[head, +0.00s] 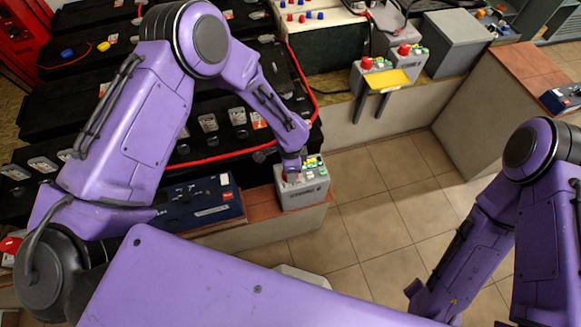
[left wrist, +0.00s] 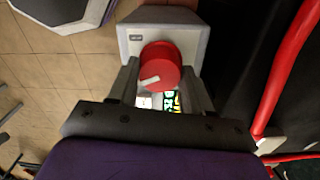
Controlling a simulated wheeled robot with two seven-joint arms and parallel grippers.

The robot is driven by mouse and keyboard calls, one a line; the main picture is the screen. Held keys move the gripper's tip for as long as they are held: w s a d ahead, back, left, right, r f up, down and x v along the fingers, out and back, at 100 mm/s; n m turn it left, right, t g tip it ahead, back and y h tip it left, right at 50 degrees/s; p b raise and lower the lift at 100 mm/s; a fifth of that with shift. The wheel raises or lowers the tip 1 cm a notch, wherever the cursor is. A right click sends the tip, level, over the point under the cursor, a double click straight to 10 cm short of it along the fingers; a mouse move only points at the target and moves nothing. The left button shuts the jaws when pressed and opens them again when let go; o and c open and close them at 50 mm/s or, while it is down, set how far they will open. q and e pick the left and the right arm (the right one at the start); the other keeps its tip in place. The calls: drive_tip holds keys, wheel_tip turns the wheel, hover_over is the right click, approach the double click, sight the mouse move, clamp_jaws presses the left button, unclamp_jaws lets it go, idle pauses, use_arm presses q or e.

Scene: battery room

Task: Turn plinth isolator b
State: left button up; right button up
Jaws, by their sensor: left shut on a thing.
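A grey isolator box (head: 302,190) stands on the end of a tiled plinth in the head view. Its red knob (left wrist: 161,66) has a white pointer mark, which points left and slightly down in the left wrist view. My left gripper (head: 292,166) is over the box from above. In the left wrist view the fingers of my left gripper (left wrist: 160,84) are on either side of the knob, shut on it. The small plate on the box is too small to read. My right arm is at the right, and its gripper is out of view.
A second grey unit (head: 390,76) with red knobs and a yellow plate stands on a low wall. Large black batteries (head: 70,104) with a red cable (head: 230,154) lie beside my left arm. Tiled floor (head: 375,195) is clear.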

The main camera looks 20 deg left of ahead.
use_arm(q)
drive_tip(key=m, duration=0.4)
drive_tip(key=shift+m, duration=0.4)
idle(0.4)
drive_tip(key=o, duration=1)
drive_tip(key=shift+o, duration=0.2)
wheel_tip(320, 180, up, 11)
drive_tip(key=shift+f+b, duration=0.2)
drive_tip(key=shift+b, duration=0.2)
drive_tip(key=shift+w+d, duration=0.1)
